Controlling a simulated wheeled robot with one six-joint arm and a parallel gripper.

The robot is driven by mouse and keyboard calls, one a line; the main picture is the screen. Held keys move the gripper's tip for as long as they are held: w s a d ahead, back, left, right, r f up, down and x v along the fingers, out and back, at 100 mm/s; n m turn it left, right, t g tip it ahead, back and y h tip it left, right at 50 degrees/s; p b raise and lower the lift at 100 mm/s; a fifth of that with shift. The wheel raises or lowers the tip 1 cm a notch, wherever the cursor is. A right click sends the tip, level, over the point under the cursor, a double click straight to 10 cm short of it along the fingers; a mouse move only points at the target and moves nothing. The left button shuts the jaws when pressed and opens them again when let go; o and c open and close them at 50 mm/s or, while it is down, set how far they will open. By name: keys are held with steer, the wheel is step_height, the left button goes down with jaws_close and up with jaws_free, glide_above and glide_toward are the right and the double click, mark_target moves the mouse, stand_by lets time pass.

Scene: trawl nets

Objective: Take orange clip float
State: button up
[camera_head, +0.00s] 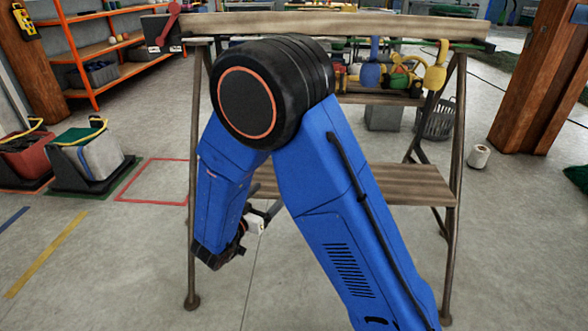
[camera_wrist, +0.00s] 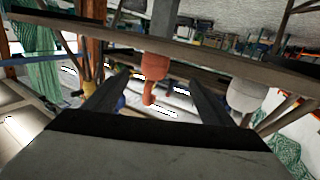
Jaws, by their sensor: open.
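In the wrist view an orange clip float (camera_wrist: 154,66) hangs at the beam, with a narrower lower part below. It appears between the two fingers of my gripper (camera_wrist: 157,80), beyond them and not visibly held. My gripper is open and empty. In the head view my gripper (camera_head: 262,212) is low, below the beam, partly hidden by my arm.
The wooden beam (camera_head: 400,28) rests on a trestle with a lower plank (camera_head: 420,185). A blue float (camera_head: 370,72) and a yellow float (camera_head: 435,72) hang at right. A white float (camera_wrist: 247,95) hangs right in the wrist view.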

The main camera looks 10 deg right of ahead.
steer(key=shift+h, duration=0.4)
steer(key=x, duration=1.1)
steer(key=shift+s+d+f, duration=0.15)
steer(key=shift+s, duration=0.1)
steer(key=shift+r+x, duration=0.15)
steer(key=shift+x, duration=1.2)
steer(key=shift+r+x, duration=0.15)
steer(key=shift+x, duration=1.25)
steer(key=c, duration=1.2)
